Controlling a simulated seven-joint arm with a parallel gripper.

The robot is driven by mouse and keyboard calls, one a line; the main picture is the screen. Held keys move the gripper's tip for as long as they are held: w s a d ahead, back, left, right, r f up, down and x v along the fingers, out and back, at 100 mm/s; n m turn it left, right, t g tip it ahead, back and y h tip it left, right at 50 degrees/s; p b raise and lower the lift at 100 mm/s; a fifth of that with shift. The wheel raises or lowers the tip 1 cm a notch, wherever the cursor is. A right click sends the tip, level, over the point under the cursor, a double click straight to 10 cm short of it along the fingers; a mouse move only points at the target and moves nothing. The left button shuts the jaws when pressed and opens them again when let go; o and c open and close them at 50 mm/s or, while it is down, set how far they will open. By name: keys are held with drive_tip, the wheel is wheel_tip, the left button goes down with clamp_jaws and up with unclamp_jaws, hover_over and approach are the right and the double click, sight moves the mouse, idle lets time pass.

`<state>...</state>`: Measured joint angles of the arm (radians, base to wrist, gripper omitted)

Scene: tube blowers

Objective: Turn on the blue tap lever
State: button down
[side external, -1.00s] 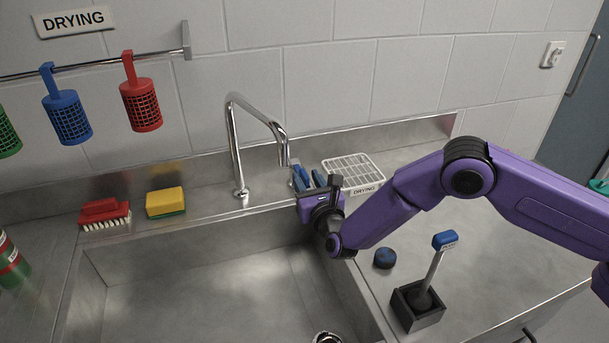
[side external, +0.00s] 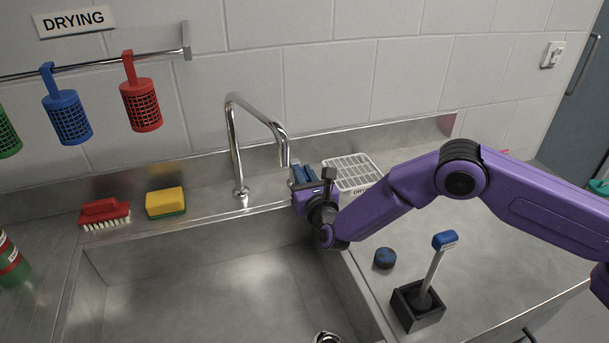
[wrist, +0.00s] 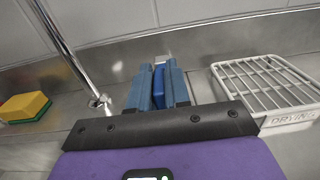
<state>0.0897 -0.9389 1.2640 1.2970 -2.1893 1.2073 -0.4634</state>
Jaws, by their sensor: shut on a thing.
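My gripper (side external: 304,172) is behind the sink, just right of the chrome spout. In the wrist view, its two blue fingers (wrist: 159,68) are shut on a darker blue upright piece (wrist: 158,88), which I take to be the blue tap lever. The fingers press on its left and right sides; its lower part is hidden by my gripper's black front edge. The chrome spout (side external: 234,150) arches over the sink and also shows in the wrist view (wrist: 66,45). How far the lever is turned cannot be told. No running water is visible.
A white drying rack (side external: 350,170) stands close on the right. A yellow-green sponge (side external: 166,202) and red brush (side external: 105,213) lie left. A blue-topped stick (side external: 445,240) in a black holder and a round dark blue piece (side external: 385,258) stand at front right. The sink basin is empty.

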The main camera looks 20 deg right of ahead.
drive_tip(key=shift+w+a+m+g+h, duration=0.15)
drive_tip(key=shift+a+m+h, duration=0.2)
drive_tip(key=shift+m+h, duration=0.35)
drive_tip(key=shift+a+m+g+h, duration=0.1)
drive_tip(key=shift+a+m+h, duration=0.3)
drive_tip(key=shift+h, duration=0.5)
drive_tip(key=shift+w+a+m+g+h, duration=0.15)
drive_tip(key=shift+a+m+h, duration=0.3)
drive_tip(key=shift+h, duration=0.35)
drive_tip(key=shift+s+d, duration=0.1)
drive_tip(key=c, duration=1.2)
unclamp_jaws()
drive_tip(key=shift+o, duration=0.2)
drive_tip(key=shift+s, duration=0.1)
drive_tip(key=v, duration=1.7)
drive_tip(key=shift+s, duration=0.15)
